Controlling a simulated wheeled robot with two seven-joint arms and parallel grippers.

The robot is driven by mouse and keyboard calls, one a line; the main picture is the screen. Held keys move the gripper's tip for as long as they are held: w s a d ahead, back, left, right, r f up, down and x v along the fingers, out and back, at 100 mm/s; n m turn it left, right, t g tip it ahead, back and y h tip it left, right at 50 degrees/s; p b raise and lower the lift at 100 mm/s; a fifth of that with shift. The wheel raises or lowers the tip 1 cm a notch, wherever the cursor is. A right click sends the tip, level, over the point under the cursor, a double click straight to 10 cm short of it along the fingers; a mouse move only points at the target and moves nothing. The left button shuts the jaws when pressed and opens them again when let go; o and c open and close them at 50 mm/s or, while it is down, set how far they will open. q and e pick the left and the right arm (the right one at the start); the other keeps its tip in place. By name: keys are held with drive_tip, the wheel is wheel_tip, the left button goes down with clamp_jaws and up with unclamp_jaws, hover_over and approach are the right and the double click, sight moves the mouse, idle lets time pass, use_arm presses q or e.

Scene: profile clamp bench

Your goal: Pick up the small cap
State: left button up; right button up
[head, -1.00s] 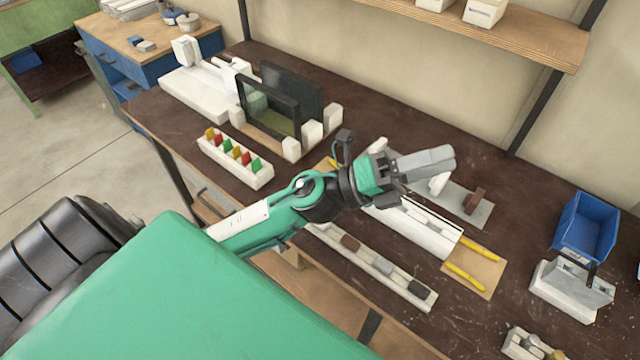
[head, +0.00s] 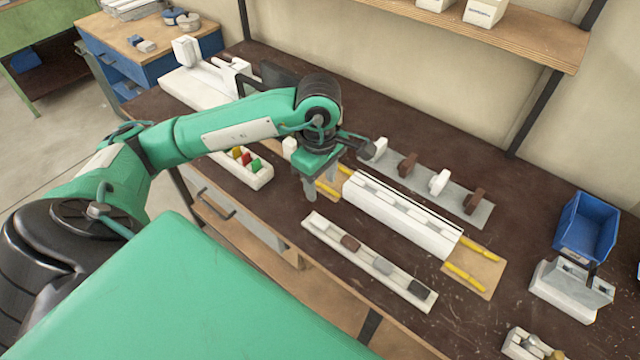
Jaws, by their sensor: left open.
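A narrow white tray (head: 400,285) on the dark bench holds several small pieces in a row. They include a brown piece (head: 350,243), a light grey piece (head: 383,265), a dark piece (head: 418,288) and a small grey piece (head: 321,223) near the left end. I cannot tell which of them is the small cap. My left gripper (head: 310,189) points down, open and empty, just beyond the tray's left end in the picture. Its fingers are grey and seem to be above the bench. My right gripper is not in view.
A long white profile fixture (head: 400,218) lies behind the tray, with yellow strips (head: 465,277) at its right end. A grey plate (head: 425,178) with upright clamps stands behind. A blue bin (head: 586,228) is at right. A rack with coloured tabs (head: 262,178) is left of my gripper.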

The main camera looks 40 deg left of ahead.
use_arm(q)
drive_tip(key=p, duration=0.2)
hover_over(320, 220)
wheel_tip(320, 220, down, 8)
drive_tip(key=shift+a+f, duration=0.15)
drive_tip(key=shift+f, duration=0.05)
drive_tip(key=shift+f+p, duration=0.3)
drive_tip(key=shift+p, duration=0.05)
drive_tip(key=f+p, duration=0.1)
drive_tip(key=f, duration=0.1)
drive_tip(key=f+p, duration=0.1)
drive_tip(key=f, duration=0.1)
drive_tip(key=shift+s+d, duration=0.1)
drive_tip(key=shift+d, duration=0.1)
drive_tip(key=shift+f, duration=0.3)
drive_tip(key=c, duration=1)
clamp_jaws()
